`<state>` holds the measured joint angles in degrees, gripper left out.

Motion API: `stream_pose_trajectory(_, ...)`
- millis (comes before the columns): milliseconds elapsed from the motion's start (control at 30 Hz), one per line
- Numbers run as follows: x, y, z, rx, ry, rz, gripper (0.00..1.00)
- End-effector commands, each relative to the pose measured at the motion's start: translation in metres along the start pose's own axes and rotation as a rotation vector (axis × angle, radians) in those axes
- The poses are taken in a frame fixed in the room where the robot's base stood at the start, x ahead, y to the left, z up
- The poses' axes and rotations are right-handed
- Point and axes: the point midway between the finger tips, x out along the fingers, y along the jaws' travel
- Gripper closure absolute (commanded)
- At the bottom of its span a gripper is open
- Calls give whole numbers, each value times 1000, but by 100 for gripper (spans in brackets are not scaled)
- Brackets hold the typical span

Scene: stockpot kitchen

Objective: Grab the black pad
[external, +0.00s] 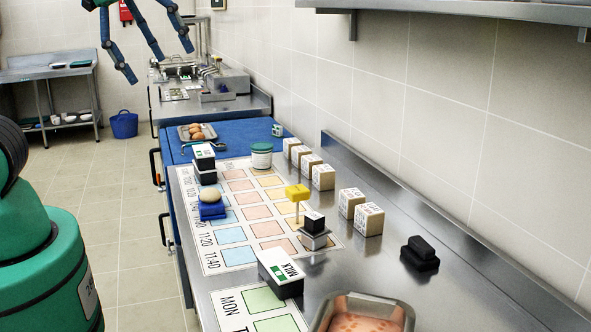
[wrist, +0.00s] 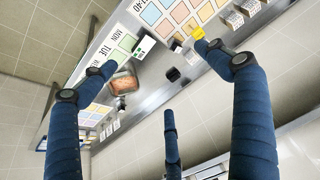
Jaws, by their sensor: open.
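The black pad (external: 420,253) lies on the bare steel counter at the right in the external view, close to the wall-side ledge. It looks like a dark block with a smaller raised top. In the wrist view a small dark shape that appears to be the pad (wrist: 173,74) sits between my spread fingers, well below them. My gripper (external: 160,60) is at the upper left in the external view, high above the floor and far from the pad. Its blue fingers are spread wide and empty, and also show in the wrist view (wrist: 155,65).
Beige blocks (external: 368,219) line the wall side. A yellow piece (external: 297,193) stands on the chart (external: 215,262). A shelf (external: 480,12) hangs above. Steel around the pad is clear.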

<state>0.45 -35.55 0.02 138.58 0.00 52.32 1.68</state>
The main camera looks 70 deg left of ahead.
Motion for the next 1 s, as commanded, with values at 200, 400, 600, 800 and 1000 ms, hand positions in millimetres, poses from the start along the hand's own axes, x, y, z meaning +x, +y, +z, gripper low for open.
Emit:
stream_pose_trajectory(200, 14, 2, -40, 34, -62, 6, 12)
stream_pose_trajectory(400, 32, 4, -75, 66, -114, 12, 12)
stream_pose_trajectory(600, 55, 7, -109, 99, -167, 19, 12)
stream_pose_trajectory(800, 83, 10, -140, 131, -219, 27, 12)
stream_pose_trajectory(1000, 117, 14, -169, 162, -272, 36, 12)
